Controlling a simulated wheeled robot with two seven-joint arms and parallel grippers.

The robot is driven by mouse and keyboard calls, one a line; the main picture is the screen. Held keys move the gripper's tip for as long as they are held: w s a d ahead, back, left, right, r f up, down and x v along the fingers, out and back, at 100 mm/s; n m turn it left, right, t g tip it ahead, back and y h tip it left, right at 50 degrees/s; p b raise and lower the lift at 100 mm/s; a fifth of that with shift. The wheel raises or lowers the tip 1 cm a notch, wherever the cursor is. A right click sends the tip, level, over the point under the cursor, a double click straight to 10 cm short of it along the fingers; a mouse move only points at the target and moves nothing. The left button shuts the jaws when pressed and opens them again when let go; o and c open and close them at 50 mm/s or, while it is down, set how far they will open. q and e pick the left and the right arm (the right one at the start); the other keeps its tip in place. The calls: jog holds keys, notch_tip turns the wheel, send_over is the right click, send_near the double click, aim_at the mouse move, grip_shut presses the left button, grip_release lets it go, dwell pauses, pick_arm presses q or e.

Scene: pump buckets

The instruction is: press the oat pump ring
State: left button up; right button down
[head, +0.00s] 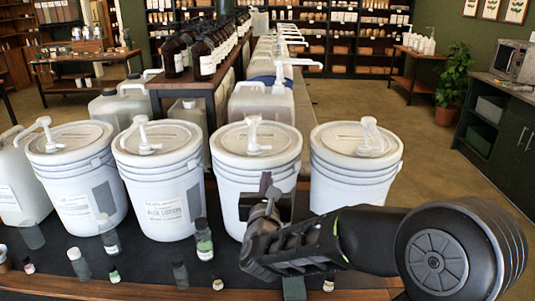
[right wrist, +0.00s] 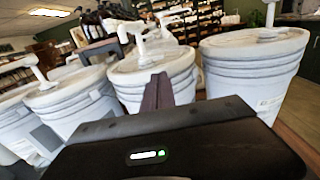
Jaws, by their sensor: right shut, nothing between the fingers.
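Four white buckets with white pumps on their lids stand in a row in the head view: the far-left bucket (head: 75,185), the second bucket (head: 160,190), the third bucket (head: 255,165) and the far-right bucket (head: 355,175). I cannot tell which label says oat. Each has a pump, such as the third pump (head: 253,133) and the far-right pump (head: 371,136). My right gripper (head: 266,183) is shut and empty, in front of the third bucket and below its lid. In the right wrist view its fingers (right wrist: 158,92) point toward a bucket (right wrist: 150,75). My left gripper is out of view.
Small bottles stand on the dark table front, including a dark green-labelled bottle (head: 204,240). A white jug (head: 15,185) stands at the left. Behind are brown bottles (head: 205,55) and a translucent container (head: 261,103). Open floor lies to the right.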

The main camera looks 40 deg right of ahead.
aim_at(268, 148)
jog(key=p+x, duration=0.4)
jog(key=x, duration=0.8)
jog(key=shift+w+d, duration=0.25)
jog(key=shift+d, duration=0.05)
jog(key=shift+w+d, duration=0.35)
jog(key=shift+w, duration=0.15)
jog(key=shift+f, duration=0.1)
